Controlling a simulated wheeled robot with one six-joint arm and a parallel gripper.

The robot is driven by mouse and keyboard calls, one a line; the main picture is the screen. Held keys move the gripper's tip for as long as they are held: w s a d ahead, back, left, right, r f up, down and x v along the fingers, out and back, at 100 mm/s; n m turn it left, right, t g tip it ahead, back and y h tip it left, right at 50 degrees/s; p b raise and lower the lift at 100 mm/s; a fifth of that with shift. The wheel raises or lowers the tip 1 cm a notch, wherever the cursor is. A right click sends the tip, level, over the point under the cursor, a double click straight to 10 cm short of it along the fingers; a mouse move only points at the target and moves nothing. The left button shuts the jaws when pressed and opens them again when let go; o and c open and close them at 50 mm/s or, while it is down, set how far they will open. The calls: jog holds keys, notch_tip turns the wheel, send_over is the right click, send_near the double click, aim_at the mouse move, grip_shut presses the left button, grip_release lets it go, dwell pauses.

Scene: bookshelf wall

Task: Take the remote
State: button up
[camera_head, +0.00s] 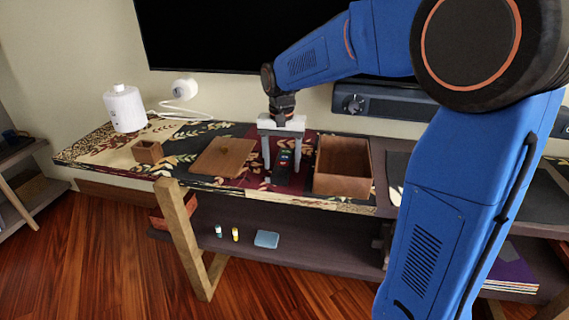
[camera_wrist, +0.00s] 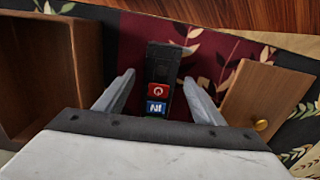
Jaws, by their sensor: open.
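The remote (camera_head: 284,163) is a slim black bar with coloured buttons. It lies on the patterned cloth on the table top. In the wrist view the remote (camera_wrist: 163,68) stands out with its red and blue buttons, between my fingers. My gripper (camera_head: 283,164) points down over the remote, its two fingers apart on either side of it. The wrist view shows my gripper (camera_wrist: 161,88) open and empty, and its white body hides the near end of the remote. I cannot tell the exact height of the fingertips above the cloth.
An open wooden box (camera_head: 343,190) stands close to the right of my gripper. A dark screen (camera_head: 230,35) and a soundbar (camera_head: 390,105) are behind.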

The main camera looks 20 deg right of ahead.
jog(key=shift+f, duration=0.8)
jog(key=c, duration=1.2)
jog(key=shift+r, duration=0.15)
